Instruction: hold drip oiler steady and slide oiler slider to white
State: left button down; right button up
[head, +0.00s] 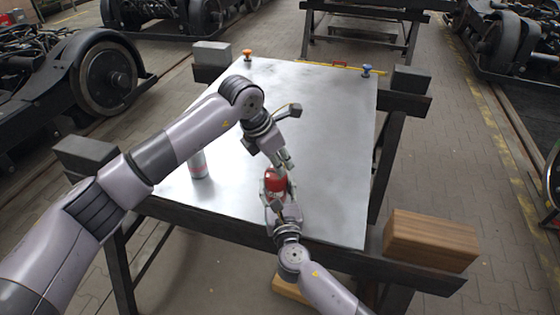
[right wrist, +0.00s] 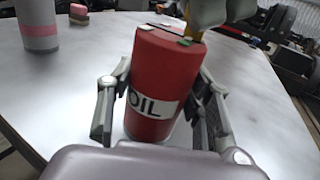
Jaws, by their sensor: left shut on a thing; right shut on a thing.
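The drip oiler (head: 275,181) is a red can standing upright on the metal tabletop near its front edge. In the right wrist view the oiler (right wrist: 165,75) shows a white OIL label. My right gripper (head: 276,199) is shut around its body, with one finger on each side. My left gripper (head: 285,165) reaches down to the oiler's top from behind. It is shut at the top, where the oiler slider sits; the slider is mostly hidden by the fingers. Small green marks show on the top, but I cannot tell the slider's position relative to white.
A grey cylinder with a pink band (right wrist: 40,28) stands left of the oiler. An orange knob (head: 247,54) and a blue knob (head: 366,69) are at the table's far end. A wooden block (head: 431,240) lies at the front right. The tabletop's right side (head: 335,130) is clear.

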pick_arm(q)
jog(key=shift+w+a, duration=0.1)
jog(key=shift+a, duration=0.1)
jog(key=shift+w+a, duration=0.15)
jog(key=shift+a, duration=0.35)
jog(key=shift+w+a, duration=0.15)
jog(key=shift+a, duration=0.35)
jog(key=shift+w+a, duration=0.1)
jog(key=shift+a, duration=0.2)
jog(key=c, duration=1.5)
grip_release()
jog(key=shift+o, duration=0.3)
jog(key=shift+d, duration=0.1)
jog(key=v, duration=1.2)
